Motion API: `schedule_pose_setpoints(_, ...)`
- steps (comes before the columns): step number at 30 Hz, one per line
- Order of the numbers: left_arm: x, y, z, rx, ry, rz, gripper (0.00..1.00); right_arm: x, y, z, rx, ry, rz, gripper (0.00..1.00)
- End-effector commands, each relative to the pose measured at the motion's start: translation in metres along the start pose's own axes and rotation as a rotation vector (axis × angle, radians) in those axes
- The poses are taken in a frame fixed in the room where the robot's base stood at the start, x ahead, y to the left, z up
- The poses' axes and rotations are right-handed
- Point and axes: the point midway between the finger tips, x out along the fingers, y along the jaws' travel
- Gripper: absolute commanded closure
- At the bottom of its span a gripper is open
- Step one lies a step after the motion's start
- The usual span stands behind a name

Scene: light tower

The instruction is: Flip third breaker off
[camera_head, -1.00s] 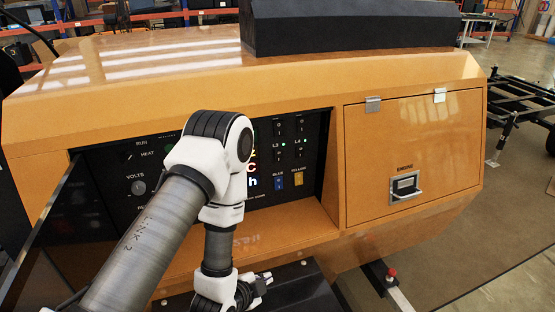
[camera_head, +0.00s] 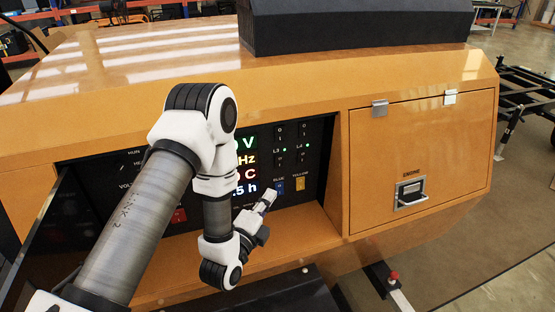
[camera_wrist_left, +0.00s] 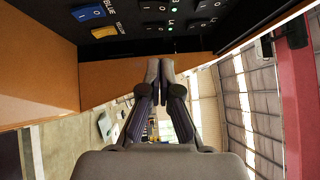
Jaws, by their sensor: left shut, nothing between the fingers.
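The dark control panel (camera_head: 318,140) holds small black rocker breakers. The L3 breaker (camera_head: 279,158) and the L4 breaker (camera_head: 301,155) each have a lit green lamp by the label; rocker positions are too small to read. My left gripper (camera_head: 270,196) is shut and empty, pointing up toward the panel, just below and left of the blue switch (camera_head: 280,187). In the left wrist view its fingers (camera_wrist_left: 160,70) are together, below the breaker rows near a green lamp (camera_wrist_left: 171,29); no contact with a breaker shows. My right gripper is not in view.
A yellow switch (camera_head: 300,184) sits beside the blue one. My left arm hides part of the panel and displays. The orange housing has a ledge (camera_head: 300,228) below the panel and a closed engine door (camera_head: 420,150) at right. An open dark panel door (camera_head: 45,240) stands at left.

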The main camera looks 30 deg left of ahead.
Motion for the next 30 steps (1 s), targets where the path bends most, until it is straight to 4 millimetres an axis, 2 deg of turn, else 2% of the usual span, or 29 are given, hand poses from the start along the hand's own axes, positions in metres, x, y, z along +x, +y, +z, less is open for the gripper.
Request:
schedule_pose_setpoints(1, 0.006, -0.013, 0.0, 0.001, 0.003, 0.001, 1.0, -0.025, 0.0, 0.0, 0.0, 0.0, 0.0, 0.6)
schedule_pose_setpoints(2, 0.01, -0.013, 0.0, 0.001, 0.002, 0.001, 1.0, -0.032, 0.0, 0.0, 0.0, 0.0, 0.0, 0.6)
schedule_pose_setpoints(4, 0.026, -0.006, 0.0, 0.0, 0.001, -0.005, 1.0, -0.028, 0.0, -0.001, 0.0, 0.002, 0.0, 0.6)
schedule_pose_setpoints(12, 0.085, -0.005, -0.001, 0.0, 0.002, -0.003, 1.0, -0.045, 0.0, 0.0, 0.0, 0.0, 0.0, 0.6)
schedule_pose_setpoints(15, 0.098, -0.005, 0.015, -0.002, -0.003, -0.002, 1.0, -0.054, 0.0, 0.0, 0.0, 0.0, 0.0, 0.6)
schedule_pose_setpoints(21, 0.111, -0.002, 0.027, -0.002, 0.0, 0.001, 1.0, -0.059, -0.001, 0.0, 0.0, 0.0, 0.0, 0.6)
schedule_pose_setpoints(30, 0.112, -0.001, 0.028, -0.002, 0.001, 0.001, 1.0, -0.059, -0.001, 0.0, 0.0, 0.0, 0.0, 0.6)
